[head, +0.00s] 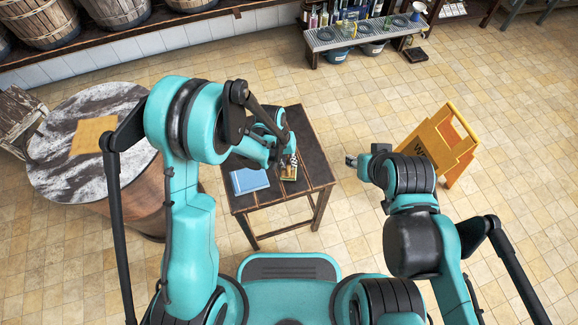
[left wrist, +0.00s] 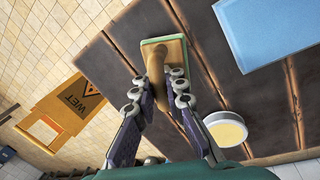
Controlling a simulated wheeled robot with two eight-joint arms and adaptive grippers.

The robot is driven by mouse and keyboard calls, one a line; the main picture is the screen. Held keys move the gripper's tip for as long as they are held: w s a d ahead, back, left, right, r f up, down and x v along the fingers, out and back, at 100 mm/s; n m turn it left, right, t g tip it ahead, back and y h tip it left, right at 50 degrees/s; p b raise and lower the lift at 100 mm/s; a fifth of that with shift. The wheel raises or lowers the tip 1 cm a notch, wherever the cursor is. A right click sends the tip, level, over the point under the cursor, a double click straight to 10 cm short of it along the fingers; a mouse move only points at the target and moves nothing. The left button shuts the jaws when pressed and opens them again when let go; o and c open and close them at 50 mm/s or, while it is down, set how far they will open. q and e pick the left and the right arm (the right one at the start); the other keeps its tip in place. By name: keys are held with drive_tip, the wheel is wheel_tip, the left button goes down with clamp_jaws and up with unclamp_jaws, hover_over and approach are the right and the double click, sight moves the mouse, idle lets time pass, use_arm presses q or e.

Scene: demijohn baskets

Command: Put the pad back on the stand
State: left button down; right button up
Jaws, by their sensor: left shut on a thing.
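My left gripper (head: 287,162) is low over a small dark wooden table (head: 312,160). I cannot pick out a separate stand for the pad.
A blue flat item (head: 249,181) lies on the table's left part. A round pale-yellow dish (left wrist: 227,130) is beside my left gripper. A yellow wet-floor sign (head: 440,140) stands to the right. A marble-topped barrel table (head: 75,165) is at left, and a bottle rack (head: 345,38) is behind.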

sight(282, 168)
use_arm(q)
drive_tip(key=shift+f, duration=0.3)
drive_tip(key=shift+f, duration=0.1)
drive_tip(key=shift+f, duration=0.15)
drive_tip(key=c, duration=1.6)
unclamp_jaws()
drive_tip(key=shift+r, duration=0.45)
drive_tip(key=r+p, duration=0.1)
drive_tip(key=r, duration=0.3)
drive_tip(key=a+r+p, duration=0.1)
drive_tip(key=r+p, duration=0.1)
drive_tip(key=r, duration=0.1)
drive_tip(key=a+r+p, duration=0.1)
drive_tip(key=r+p, duration=0.1)
drive_tip(key=r, duration=0.2)
drive_tip(key=shift+w+a+r, duration=0.1)
drive_tip(key=shift+a+r, duration=0.1)
drive_tip(key=shift+r, duration=0.1)
